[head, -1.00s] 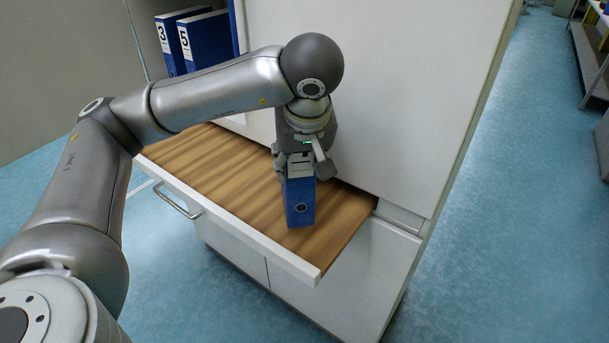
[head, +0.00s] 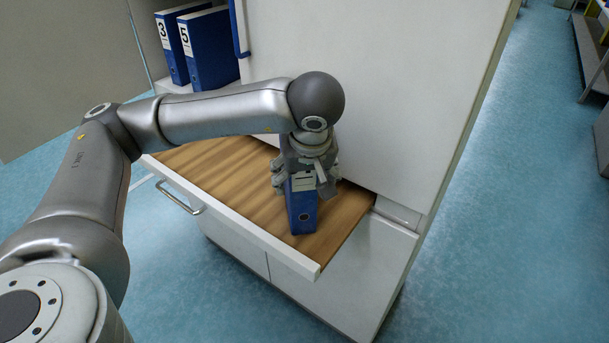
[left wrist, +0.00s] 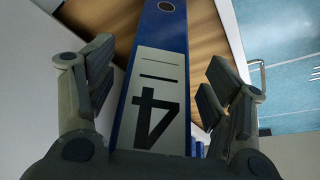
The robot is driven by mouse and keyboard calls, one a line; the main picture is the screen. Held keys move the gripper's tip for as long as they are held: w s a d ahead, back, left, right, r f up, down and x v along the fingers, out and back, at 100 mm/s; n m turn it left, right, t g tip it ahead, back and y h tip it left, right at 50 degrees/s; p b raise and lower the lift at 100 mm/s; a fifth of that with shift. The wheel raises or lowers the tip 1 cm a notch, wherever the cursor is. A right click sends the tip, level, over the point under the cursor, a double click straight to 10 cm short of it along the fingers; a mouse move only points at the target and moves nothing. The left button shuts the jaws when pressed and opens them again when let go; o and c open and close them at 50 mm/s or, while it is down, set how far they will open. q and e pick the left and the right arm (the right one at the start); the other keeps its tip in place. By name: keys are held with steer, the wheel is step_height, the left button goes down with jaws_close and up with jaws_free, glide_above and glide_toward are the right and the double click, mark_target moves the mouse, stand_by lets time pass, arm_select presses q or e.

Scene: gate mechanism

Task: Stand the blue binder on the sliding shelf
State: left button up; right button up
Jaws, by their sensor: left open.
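The blue binder (head: 302,211) stands upright on the wooden sliding shelf (head: 232,178), which is pulled out of the white cabinet. In the left wrist view the binder (left wrist: 161,45) shows its white label with a 4. My left gripper (head: 305,181) is at the binder's upper part, with its fingers on either side. In the left wrist view the left gripper (left wrist: 157,90) is open, with gaps between both fingers and the binder. The binder's far side is hidden. My right gripper is in no view.
Two more blue binders, marked 3 (head: 172,48) and 5 (head: 208,48), stand in the cabinet compartment at the upper left. The white cabinet front (head: 385,90) rises close behind the arm. The shelf is bare left of the binder.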

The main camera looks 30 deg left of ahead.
arm_select(q)
steer(key=shift+r, duration=0.25)
steer(key=b+v, duration=0.1)
steer(key=v, duration=1)
steer(key=shift+s+r+b, duration=0.15)
steer(key=shift+r+b, duration=0.1)
steer(key=shift+b, duration=0.15)
